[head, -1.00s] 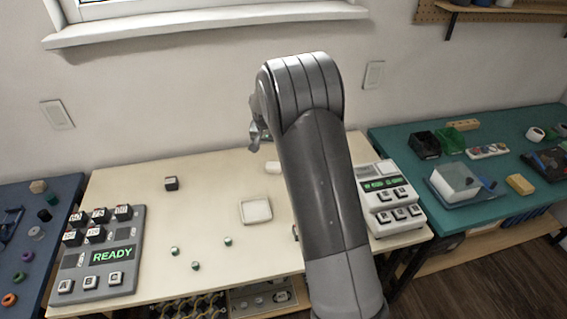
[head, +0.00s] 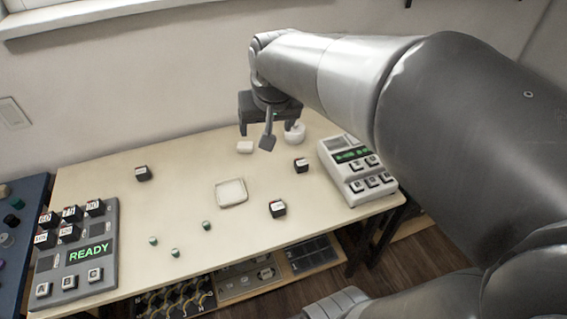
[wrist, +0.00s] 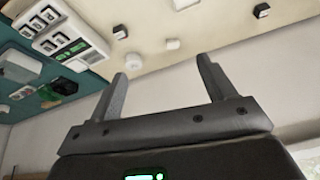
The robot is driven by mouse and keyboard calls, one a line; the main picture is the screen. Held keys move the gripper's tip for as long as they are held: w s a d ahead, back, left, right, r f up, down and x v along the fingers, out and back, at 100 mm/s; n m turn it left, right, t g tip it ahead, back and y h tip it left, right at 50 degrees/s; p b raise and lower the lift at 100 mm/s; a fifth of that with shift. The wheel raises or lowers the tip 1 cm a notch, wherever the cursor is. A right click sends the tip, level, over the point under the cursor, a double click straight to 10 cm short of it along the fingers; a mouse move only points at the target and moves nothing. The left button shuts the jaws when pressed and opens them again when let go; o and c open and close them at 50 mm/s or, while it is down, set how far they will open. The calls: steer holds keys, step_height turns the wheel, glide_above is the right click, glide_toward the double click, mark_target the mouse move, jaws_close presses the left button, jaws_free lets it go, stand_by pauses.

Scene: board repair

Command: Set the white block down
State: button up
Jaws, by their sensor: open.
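The white block (head: 245,147) lies on the cream table toward its back edge, left of the round white object. In the wrist view the white block (wrist: 172,44) is beyond the finger gap, apart from both fingers. My gripper (head: 256,136) is above the back of the table, close to the block in the head view. Its fingers are spread and empty, as the wrist view (wrist: 161,66) also shows.
A shallow white tray (head: 231,193) lies mid-table. A round white object (head: 294,133) stands right of my gripper. Dark cubes (head: 278,209) and small green-topped pieces (head: 206,225) are scattered. Keypad devices stand left (head: 76,255) and right (head: 357,170).

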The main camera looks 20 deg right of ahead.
steer(key=s+f+n, duration=0.1)
steer(key=s, duration=1.3)
steer(key=shift+s+a+n+t, duration=0.2)
steer(key=shift+n+t, duration=0.1)
steer(key=shift+t, duration=0.1)
steer(key=shift+o, duration=0.3)
steer(key=shift+w, duration=0.1)
